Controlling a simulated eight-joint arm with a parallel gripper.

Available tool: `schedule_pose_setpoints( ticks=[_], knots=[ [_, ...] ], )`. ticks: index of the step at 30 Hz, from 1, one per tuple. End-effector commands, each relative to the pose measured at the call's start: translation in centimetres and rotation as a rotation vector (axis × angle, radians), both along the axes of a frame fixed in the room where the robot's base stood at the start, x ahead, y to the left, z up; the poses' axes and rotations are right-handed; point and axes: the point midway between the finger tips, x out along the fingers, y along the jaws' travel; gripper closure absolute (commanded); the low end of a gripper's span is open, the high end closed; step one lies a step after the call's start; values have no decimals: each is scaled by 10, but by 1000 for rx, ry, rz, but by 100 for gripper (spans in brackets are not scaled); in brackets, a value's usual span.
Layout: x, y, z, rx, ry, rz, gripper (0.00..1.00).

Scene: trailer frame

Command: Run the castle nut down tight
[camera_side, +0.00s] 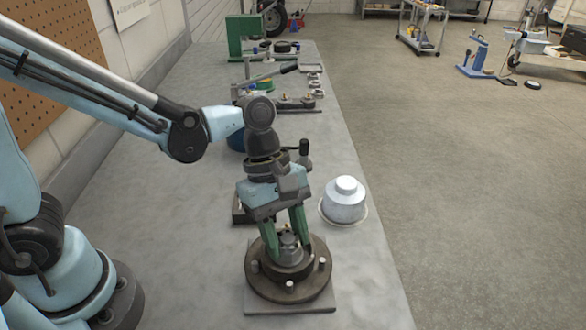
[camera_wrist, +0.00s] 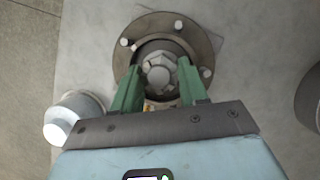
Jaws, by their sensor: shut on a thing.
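The castle nut (camera_wrist: 160,72) sits at the centre of a round hub with studs (camera_wrist: 197,50), and a threaded end shows in its middle. In the side view the hub (camera_side: 262,285) stands on a square plate on the bench, with the nut (camera_side: 289,243) at its top. My gripper (camera_side: 289,240) points down over the hub. Its green fingers stand on either side of the nut and are shut on it; they also show in the wrist view (camera_wrist: 158,85). The finger contact faces are partly hidden.
A silver cap on a pale dish (camera_side: 345,200) stands right of my gripper, near the bench's right edge. A dark block (camera_side: 240,210) and a blue round thing (camera_side: 236,140) lie behind my gripper. Tools and small parts (camera_side: 290,102) crowd the far bench.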

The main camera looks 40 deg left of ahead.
Motion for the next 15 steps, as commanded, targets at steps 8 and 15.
schedule_pose_setpoints(
  ticks=[8, 15],
  knots=[
    [2, -1, 0, 1, 3, -257, 87],
    [3, -1, 0, 0, 2, -396, 87]
  ],
)
